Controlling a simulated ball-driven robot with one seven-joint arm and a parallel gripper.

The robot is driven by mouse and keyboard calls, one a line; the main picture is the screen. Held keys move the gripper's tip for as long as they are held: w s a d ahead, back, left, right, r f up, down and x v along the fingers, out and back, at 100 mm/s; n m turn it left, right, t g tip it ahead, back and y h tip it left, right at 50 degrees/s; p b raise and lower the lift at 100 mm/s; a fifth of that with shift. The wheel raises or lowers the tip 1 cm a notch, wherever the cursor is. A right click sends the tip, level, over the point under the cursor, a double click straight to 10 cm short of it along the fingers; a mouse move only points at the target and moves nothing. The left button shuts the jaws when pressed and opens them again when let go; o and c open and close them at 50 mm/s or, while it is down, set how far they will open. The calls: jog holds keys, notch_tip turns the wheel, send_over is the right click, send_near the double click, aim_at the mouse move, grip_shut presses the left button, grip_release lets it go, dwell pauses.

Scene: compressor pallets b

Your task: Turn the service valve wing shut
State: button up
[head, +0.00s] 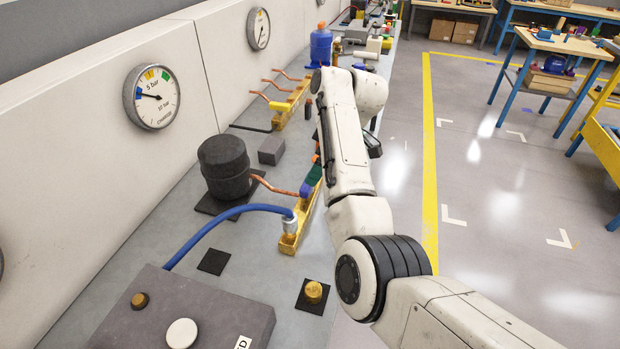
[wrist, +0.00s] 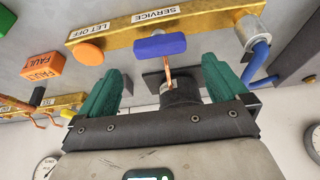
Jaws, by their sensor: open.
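The service valve wing is a blue bar (wrist: 159,44) on the brass manifold (wrist: 120,38), under a "SERVICE" label in the wrist view. It lies roughly along the manifold's length. My gripper (wrist: 162,66) is open, with one green finger on each side below the wing in the picture. The fingers look apart from the wing, with gaps at both ends. In the head view the blue wing (head: 305,190) shows on the manifold (head: 288,246), close to a green finger of my gripper; my arm hides most of the gripper there.
An orange "LET OFF" knob (wrist: 89,54) sits left of the wing, with orange "FAULT" tags (wrist: 43,65) beyond. A blue hose (wrist: 259,57) joins the manifold's right end. A black cylinder (head: 224,166) and grey block (head: 271,150) stand nearby on the bench.

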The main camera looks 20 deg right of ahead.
jog(key=x, duration=0.7)
jog(key=c, duration=0.8)
jog(key=shift+c, duration=0.2)
